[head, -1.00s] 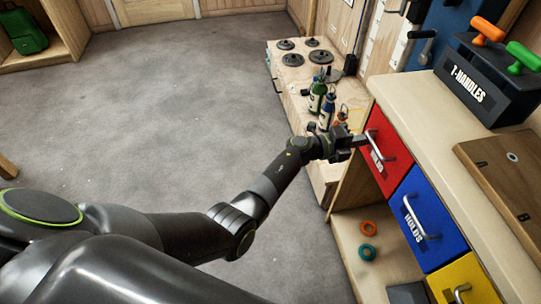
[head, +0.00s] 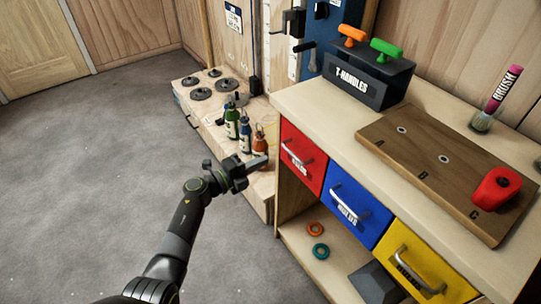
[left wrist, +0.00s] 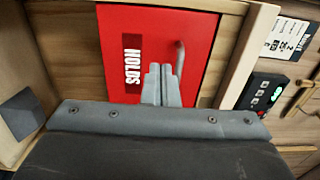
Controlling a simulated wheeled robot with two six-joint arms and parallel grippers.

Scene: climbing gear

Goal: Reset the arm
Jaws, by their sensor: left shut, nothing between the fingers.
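My left gripper (head: 258,162) is shut and empty, held in front of the bench unit, to the left of the red drawer (head: 302,158). A small gap shows between its fingertips and the drawer's metal handle (head: 296,156). In the left wrist view the shut fingers (left wrist: 162,86) point at the red drawer front (left wrist: 205,28), beside its handle (left wrist: 180,58). The red drawer, the blue drawer (head: 357,205) and the yellow drawer (head: 425,262) look closed. My right gripper is not in view.
A low wooden cabinet (head: 180,92) with bottles and black discs stands behind my gripper. On the bench are a T-handles box (head: 367,85), a wooden board (head: 425,165) with a red hold (head: 496,188), and a brush (head: 500,95). Open grey floor (head: 90,190) lies to the left.

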